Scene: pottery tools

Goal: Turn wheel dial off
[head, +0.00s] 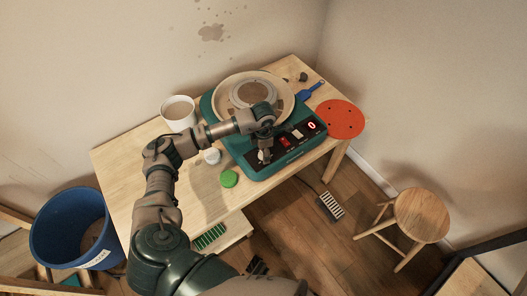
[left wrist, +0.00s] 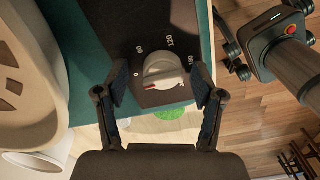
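The wheel dial (left wrist: 163,72) is a pale round knob with red marks on its lower part. It sits on a dark panel with printed numbers, 0, 60 and 120 among them. My left gripper (head: 263,156) is over the left end of the pottery wheel's front panel. In the left wrist view its fingers (left wrist: 159,78) are open, one on each side of the dial; I cannot tell whether they touch it. In the head view the gripper hides the dial.
The green pottery wheel (head: 277,163) has a cream basin (head: 284,88) and a lit red switch (head: 312,126). A white bucket (head: 178,112), white jar (head: 212,157), green disc (head: 229,178) and red disc (head: 340,118) are on the table (head: 125,165). A stool (head: 421,214) stands right.

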